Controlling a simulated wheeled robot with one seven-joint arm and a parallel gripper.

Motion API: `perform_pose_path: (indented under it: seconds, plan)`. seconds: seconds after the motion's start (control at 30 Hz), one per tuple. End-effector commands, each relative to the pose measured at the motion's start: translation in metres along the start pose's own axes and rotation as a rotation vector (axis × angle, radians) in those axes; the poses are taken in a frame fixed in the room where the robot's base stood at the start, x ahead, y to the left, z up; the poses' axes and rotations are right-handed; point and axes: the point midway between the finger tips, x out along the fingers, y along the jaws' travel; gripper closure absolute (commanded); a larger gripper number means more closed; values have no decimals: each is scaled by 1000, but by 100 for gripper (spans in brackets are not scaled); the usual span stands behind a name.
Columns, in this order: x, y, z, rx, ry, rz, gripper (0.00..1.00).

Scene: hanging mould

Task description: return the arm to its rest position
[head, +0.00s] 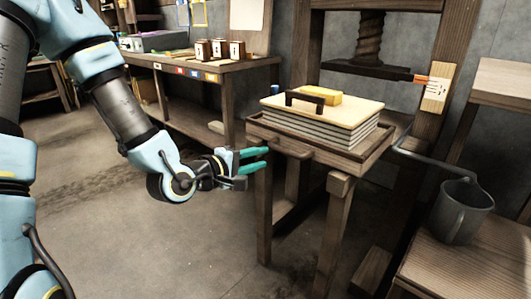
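My arm reaches in from the left in the head view. My gripper (256,161) is in front of and to the left of a wooden press table, above the floor. Its two teal-tipped fingers are apart, with nothing visible between them. The stack of sheets (330,128) lies on the press table (318,157) under a pale board with a dark handle (304,100) and a yellow block (320,92) on top.
A wooden press frame with a large screw (369,38) stands behind the stack. A grey jug (460,211) stands on a wooden bench (476,271) at the right. A workbench (215,69) with several small boxes stands at the back left. The floor (190,245) below my gripper is clear.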

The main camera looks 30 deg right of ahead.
Motion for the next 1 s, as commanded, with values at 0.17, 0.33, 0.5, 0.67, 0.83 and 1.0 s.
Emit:
perform_pose_path:
  seconds: [0.17,0.33,0.5,0.67,0.83,1.0]
  plan:
    - [-1,-1,0,0,0,0,66]
    - [-1,0,0,0,0,0,66]
    - [-1,-1,-1,2,1,-2,66]
    - [-10,-18,-22,107,40,-112,66]
    - [-64,-66,-90,370,125,-477,66]
    - [-164,-96,-148,521,142,-889,66]
